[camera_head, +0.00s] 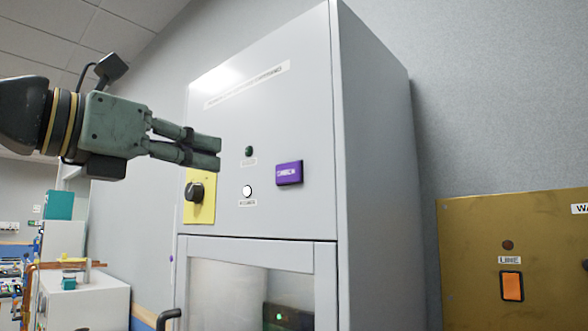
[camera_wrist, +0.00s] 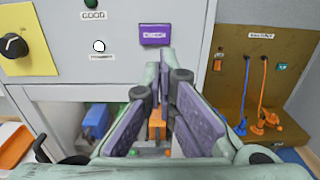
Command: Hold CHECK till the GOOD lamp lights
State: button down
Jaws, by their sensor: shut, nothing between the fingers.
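The purple CHECK button (camera_head: 289,173) sits on the grey cabinet front (camera_head: 265,100); it also shows in the wrist view (camera_wrist: 156,34). The GOOD lamp (camera_head: 249,151) is dark green and looks unlit; in the wrist view it (camera_wrist: 92,3) is at the top edge above its label. A white round lamp (camera_head: 247,191) is below it, bright. My gripper (camera_head: 220,153) is shut and empty, left of the button in the head view. In the wrist view my fingertips (camera_wrist: 165,60) show just below the button. I cannot tell whether they touch the panel.
A black knob (camera_head: 194,191) on a yellow plate is left of the lamps. Below is a windowed cabinet door (camera_head: 255,252). A brown panel (camera_head: 470,230) with an orange LINE switch (camera_head: 512,286) stands at the right. Blue and orange cords (camera_wrist: 264,85) hang there in the wrist view.

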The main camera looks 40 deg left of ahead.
aim_at(290, 172)
jog(key=shift+a, duration=0.1)
jog(key=w+p, duration=0.1)
jog(key=w, duration=0.3)
jog(key=w+p, duration=0.1)
jog(key=w, duration=0.3)
jog(key=w+d+p, duration=0.1)
jog(key=w+p, duration=0.1)
jog(key=w, duration=0.3)
jog(key=shift+r, duration=0.1)
jog(key=shift+w, duration=0.5)
jog(key=shift+d, duration=0.15)
